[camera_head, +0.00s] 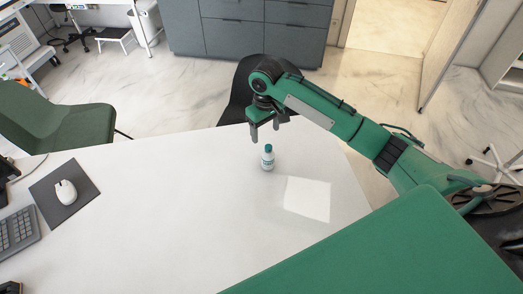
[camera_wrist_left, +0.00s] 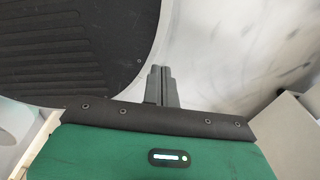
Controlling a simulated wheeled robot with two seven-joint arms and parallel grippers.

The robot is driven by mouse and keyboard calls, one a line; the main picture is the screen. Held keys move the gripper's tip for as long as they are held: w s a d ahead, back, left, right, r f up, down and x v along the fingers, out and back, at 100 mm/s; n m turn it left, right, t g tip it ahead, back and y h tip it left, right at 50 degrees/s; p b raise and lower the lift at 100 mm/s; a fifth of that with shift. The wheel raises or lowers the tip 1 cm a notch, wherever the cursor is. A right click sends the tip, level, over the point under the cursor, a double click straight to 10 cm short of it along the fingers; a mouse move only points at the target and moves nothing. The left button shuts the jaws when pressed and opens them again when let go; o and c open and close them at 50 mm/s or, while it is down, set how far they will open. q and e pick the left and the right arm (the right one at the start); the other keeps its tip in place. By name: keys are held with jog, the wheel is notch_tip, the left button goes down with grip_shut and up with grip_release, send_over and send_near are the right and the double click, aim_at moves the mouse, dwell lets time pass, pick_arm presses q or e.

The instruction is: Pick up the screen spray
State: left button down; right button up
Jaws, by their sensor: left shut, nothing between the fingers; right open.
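The screen spray (camera_head: 268,158) is a small pale bottle with a teal cap. It stands upright on the white table (camera_head: 180,200) in the head view. My right gripper (camera_head: 265,134) is open and empty, just above and behind the bottle in the picture, with its fingers pointing down. I see a gap between the fingers and the cap. My left gripper (camera_wrist_left: 161,86) shows in the left wrist view with its fingers together and nothing between them. The left gripper is not in the head view, and the bottle is not in the left wrist view.
A mouse (camera_head: 65,191) on a dark pad (camera_head: 47,206) and a keyboard (camera_head: 15,232) lie at the table's left. A black chair (camera_head: 240,95) stands behind the table, a green chair (camera_head: 60,125) at left. The table around the bottle is clear.

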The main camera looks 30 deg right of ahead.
aim_at(268, 155)
jog(key=f, duration=0.4)
jog(key=s+f+p, duration=0.1)
jog(key=f, duration=0.1)
jog(key=shift+f, duration=0.35)
jog(key=f, duration=0.1)
jog(key=f+p, duration=0.1)
jog(key=f, duration=0.1)
jog(key=shift+d, duration=0.4)
notch_tip(268, 155, down, 2)
jog(key=shift+w+f+p, duration=0.15)
jog(key=shift+f+p, duration=0.05)
jog(key=shift+p, duration=0.1)
jog(key=shift+f, duration=0.3)
pick_arm(q)
jog(key=s+r, duration=0.1)
jog(key=r, duration=0.1)
jog(key=shift+s+r, duration=0.35)
jog(key=shift+s, duration=0.05)
pick_arm(e)
jog(key=c, duration=1.2)
